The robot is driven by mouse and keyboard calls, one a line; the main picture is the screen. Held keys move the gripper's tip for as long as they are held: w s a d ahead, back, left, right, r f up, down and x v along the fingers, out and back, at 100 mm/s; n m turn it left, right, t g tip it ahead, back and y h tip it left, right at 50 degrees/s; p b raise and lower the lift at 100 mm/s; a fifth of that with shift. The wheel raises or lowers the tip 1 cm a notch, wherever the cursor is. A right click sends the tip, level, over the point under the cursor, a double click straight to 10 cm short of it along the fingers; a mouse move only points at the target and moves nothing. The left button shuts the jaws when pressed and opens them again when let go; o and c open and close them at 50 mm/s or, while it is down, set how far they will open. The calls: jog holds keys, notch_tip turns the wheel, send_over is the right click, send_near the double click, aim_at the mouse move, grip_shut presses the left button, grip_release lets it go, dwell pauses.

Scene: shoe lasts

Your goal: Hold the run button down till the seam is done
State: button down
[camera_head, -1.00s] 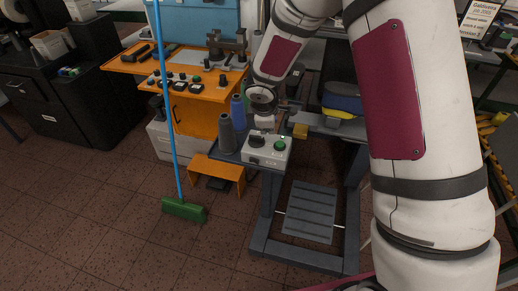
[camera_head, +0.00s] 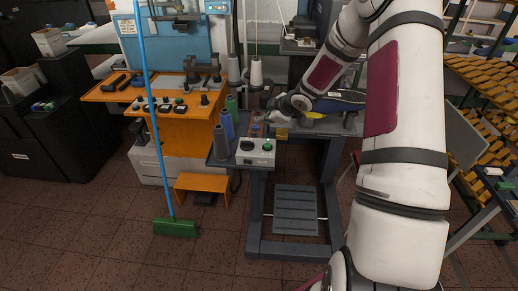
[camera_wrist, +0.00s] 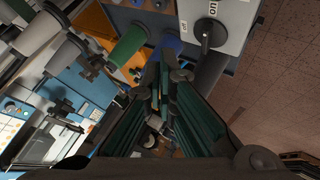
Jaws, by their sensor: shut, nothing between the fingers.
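The light grey control box (camera_head: 255,158) sits on the front left corner of the dark blue-grey sewing bench. It has a black knob (camera_head: 246,145) and a green button (camera_head: 267,147) on top. In the wrist view part of the control box (camera_wrist: 232,15) shows at the top, with its black knob (camera_wrist: 208,30); the green button is outside that view. My gripper (camera_wrist: 163,65) is shut and empty, pointing past the box towards the thread spools.
Grey and blue thread cones (camera_head: 221,140) stand left of the box. A green cone (camera_wrist: 130,42) also shows in the wrist view. An orange bench (camera_head: 175,130) and a blue-handled broom (camera_head: 176,228) are at the left. A treadle (camera_head: 296,208) lies under the bench. Floor in front is clear.

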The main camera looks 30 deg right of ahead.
dwell(0.4)
jog(key=b, duration=0.5)
send_over(266, 146)
notch_tip(266, 146, down, 7)
jog(key=shift+r, duration=0.15)
jog(key=shift+f+b, duration=0.7)
jog(key=shift+f, duration=0.35)
jog(key=shift+s, duration=0.1)
dwell(0.3)
jog(key=shift+f, duration=0.4)
